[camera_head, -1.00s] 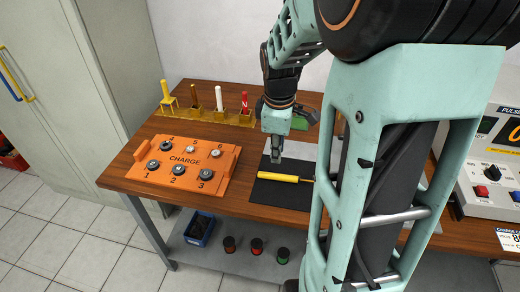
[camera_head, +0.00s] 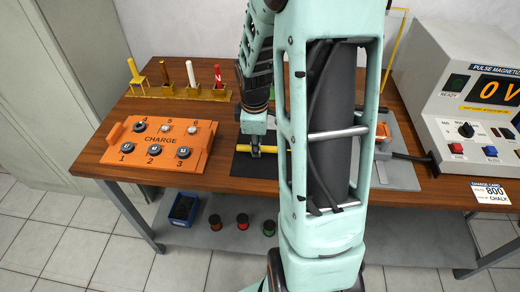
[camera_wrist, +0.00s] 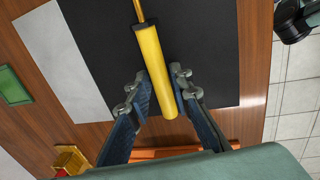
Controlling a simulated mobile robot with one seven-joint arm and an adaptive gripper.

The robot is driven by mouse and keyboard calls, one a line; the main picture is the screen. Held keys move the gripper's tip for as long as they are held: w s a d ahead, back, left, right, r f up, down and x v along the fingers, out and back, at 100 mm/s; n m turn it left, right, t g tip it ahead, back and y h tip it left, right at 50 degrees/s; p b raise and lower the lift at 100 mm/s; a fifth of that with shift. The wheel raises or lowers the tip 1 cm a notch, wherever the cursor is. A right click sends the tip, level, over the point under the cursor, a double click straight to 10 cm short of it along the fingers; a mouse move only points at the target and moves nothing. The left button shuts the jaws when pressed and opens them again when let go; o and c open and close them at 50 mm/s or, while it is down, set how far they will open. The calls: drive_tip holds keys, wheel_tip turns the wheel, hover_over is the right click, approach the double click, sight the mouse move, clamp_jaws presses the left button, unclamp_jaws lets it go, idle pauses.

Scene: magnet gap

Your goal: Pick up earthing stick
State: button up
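The earthing stick, with a yellow handle (camera_head: 270,150), lies on the black mat (camera_head: 242,167) on the bench. In the wrist view its handle (camera_wrist: 152,58) runs from the top down between my fingers, with a thinner brass-coloured rod at its far end. My gripper (camera_head: 255,152) is low over the mat at the stick. In the wrist view my gripper (camera_wrist: 160,82) is open, with one finger on each side of the handle and narrow gaps showing. My arm hides the right part of the stick in the head view.
A yellow rack (camera_head: 180,92) with upright sticks stands behind. A grey pulse magnetiser unit (camera_head: 470,95) is on the right. The bench front edge is close to the mat.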

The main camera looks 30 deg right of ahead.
clamp_jaws()
drive_tip(key=shift+r, duration=0.15)
